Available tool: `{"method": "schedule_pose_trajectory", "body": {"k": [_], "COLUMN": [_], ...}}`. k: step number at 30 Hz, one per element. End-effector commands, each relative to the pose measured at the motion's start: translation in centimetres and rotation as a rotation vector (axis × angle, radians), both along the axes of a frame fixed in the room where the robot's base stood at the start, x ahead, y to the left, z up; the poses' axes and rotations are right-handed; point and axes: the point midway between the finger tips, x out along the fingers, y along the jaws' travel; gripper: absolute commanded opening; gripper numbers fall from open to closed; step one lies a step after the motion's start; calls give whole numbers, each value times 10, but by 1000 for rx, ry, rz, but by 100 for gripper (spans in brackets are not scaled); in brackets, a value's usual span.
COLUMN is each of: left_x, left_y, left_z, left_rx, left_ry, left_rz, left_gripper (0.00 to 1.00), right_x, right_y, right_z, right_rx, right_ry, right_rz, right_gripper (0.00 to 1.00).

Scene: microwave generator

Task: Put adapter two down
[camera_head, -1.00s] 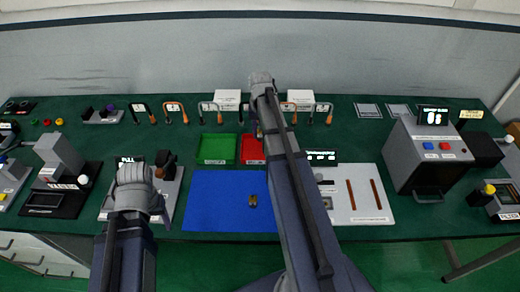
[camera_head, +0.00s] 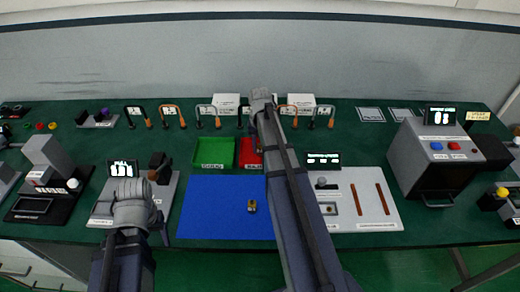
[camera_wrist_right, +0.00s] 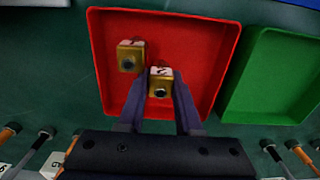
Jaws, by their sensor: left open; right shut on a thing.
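My right gripper (camera_wrist_right: 160,92) is shut on a small brass adapter (camera_wrist_right: 160,82) with a white label on top, over the red tray (camera_wrist_right: 192,97). Whether the held adapter touches the tray floor I cannot tell. Another brass adapter (camera_wrist_right: 130,55) sits in the tray, just up and left of the held one. In the head view the red tray (camera_head: 250,158) is partly hidden behind my right arm, and the right fingertips are hidden. A third small brass piece (camera_head: 252,206) stands on the blue mat (camera_head: 210,215). My left gripper (camera_head: 134,208) is open at the left.
A green tray (camera_head: 213,153) stands beside the red tray. A row of hooked handles (camera_head: 163,112) lines the back. A grey panel with two brown slots (camera_head: 370,205) lies right of my right arm. A grey oven-like box (camera_head: 437,160) stands at the right.

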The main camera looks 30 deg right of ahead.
Motion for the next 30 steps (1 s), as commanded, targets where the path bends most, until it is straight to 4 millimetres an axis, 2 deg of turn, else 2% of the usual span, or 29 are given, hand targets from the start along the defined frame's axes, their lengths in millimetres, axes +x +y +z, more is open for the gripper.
{"method": "schedule_pose_trajectory", "body": {"k": [4,5,12,23,30], "left_x": [0,0,0,0,0], "left_y": [0,0,0,0,0], "left_z": [-4,-4,-3,-1,16], "left_rx": [0,0,0,0,0], "left_ry": [0,0,0,0,0], "left_rz": [0,0,0,0,0], "left_gripper": [62,62,62,62,62], "right_x": [0,0,0,0,0], "right_y": [0,0,0,0,0], "right_z": [-4,-4,-3,-1,16], "right_rx": [0,0,0,0,0], "right_ry": [0,0,0,0,0], "right_rz": [0,0,0,0,0], "right_gripper": [0,35,62,64,64]}}
